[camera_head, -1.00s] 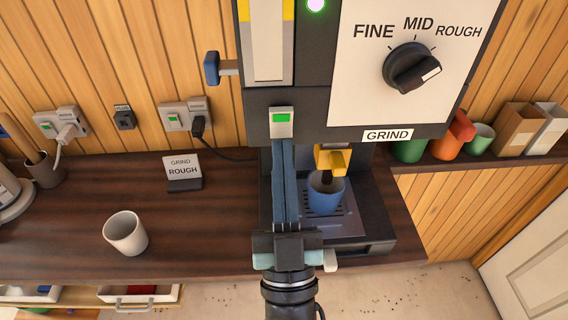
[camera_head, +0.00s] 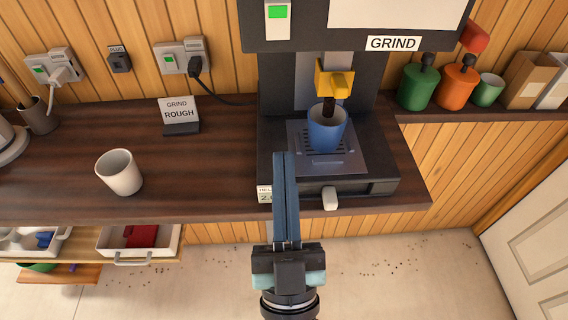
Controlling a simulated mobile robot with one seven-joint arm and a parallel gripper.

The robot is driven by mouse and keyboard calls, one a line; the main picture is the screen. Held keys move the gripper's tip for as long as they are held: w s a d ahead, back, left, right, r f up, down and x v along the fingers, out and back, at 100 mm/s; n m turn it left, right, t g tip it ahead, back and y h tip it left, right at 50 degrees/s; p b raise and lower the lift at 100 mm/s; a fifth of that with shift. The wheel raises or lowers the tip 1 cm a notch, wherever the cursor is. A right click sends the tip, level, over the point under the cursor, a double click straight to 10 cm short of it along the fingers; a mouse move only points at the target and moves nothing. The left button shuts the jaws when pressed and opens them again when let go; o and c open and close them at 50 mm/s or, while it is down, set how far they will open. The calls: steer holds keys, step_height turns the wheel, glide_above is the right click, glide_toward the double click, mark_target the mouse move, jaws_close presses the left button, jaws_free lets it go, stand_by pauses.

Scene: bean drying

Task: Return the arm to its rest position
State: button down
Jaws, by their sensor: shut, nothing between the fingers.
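My gripper (camera_head: 286,158) shows in the head view at the lower middle. Its two long blue fingers are shut together with nothing between them. The fingertips lie in the picture over the front left part of the grinder base, and the wrist is over the floor in front of the counter. The grinder (camera_head: 270,118) stands on the counter. A blue cup (camera_head: 327,132) stands upright on its drip tray, below the yellow spout (camera_head: 335,80), to the right of my fingertips and apart from them.
A white cup (camera_head: 119,173) and a "GRIND ROUGH" sign (camera_head: 179,117) stand on the dark counter (camera_head: 215,180) to the left. Green (camera_head: 417,88) and orange (camera_head: 456,86) containers stand on the right shelf. Drawers (camera_head: 140,245) are open below the counter at left. The floor (camera_head: 400,285) holds scattered bits.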

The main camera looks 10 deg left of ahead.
steer(key=shift+s, duration=0.1)
steer(key=shift+r, duration=0.1)
steer(key=w+d+r+m+t+h, duration=0.1)
steer(key=w+r+m+h, duration=0.15)
steer(key=r, duration=0.55)
steer(key=w+d+r+m+t+h, duration=0.1)
steer(key=w+r+h, duration=0.2)
steer(key=r, duration=0.6)
steer(key=s+d+r, duration=0.1)
steer(key=s+r, duration=0.1)
steer(key=r, duration=0.5)
steer(key=s+d+r+h, duration=0.1)
steer(key=s+d+r, duration=0.1)
steer(key=r, duration=0.6)
steer(key=shift+s+d+r, duration=0.15)
steer(key=shift+r, duration=0.15)
steer(key=shift+n, duration=0.25)
